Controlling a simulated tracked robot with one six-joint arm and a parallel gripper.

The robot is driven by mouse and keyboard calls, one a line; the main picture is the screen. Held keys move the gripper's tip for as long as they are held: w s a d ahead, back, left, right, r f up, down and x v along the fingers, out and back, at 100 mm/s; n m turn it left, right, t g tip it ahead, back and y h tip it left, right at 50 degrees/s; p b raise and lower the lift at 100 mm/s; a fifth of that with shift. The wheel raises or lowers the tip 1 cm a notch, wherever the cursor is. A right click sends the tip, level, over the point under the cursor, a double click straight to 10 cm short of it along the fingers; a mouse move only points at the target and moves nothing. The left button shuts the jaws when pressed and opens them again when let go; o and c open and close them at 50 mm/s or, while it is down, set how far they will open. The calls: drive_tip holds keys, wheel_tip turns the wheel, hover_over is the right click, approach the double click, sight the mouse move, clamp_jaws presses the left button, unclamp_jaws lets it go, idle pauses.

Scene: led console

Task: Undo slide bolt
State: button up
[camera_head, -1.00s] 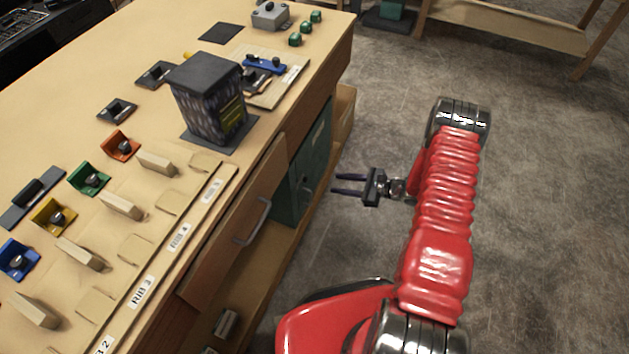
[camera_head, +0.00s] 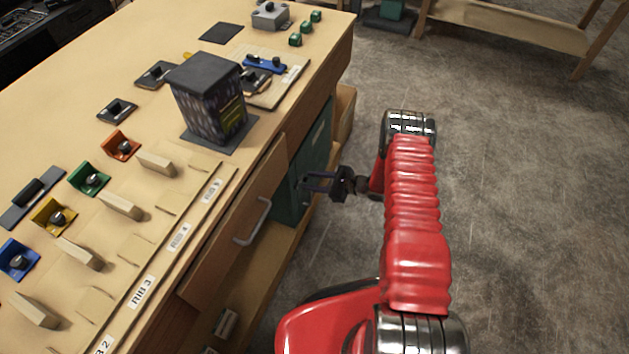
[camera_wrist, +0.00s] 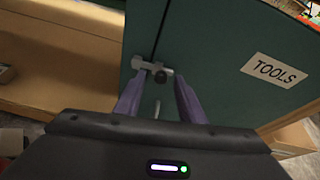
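The slide bolt (camera_wrist: 153,67) is a small grey metal bar with a dark round knob (camera_wrist: 161,77). It lies across the seam of a dark green cabinet (camera_wrist: 215,55) whose right side carries a TOOLS label (camera_wrist: 275,70). My gripper (camera_wrist: 158,100) is open, its two purple fingers pointing at the bolt, with the knob between their lines. I cannot tell whether the fingers touch the bolt. In the head view, my gripper (camera_head: 303,186) is at the green cabinet (camera_head: 318,150) under the bench, and the bolt is not visible there.
The wooden workbench (camera_head: 75,75) with coloured blocks and a dark box (camera_head: 208,100) stands above the cabinet. A drawer with a metal handle (camera_head: 253,222) is left of my gripper. A wooden shelf (camera_wrist: 60,55) is left of the cabinet. Open floor (camera_head: 530,200) lies to the right.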

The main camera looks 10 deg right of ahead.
drive_tip(key=shift+c, duration=0.6)
clamp_jaws()
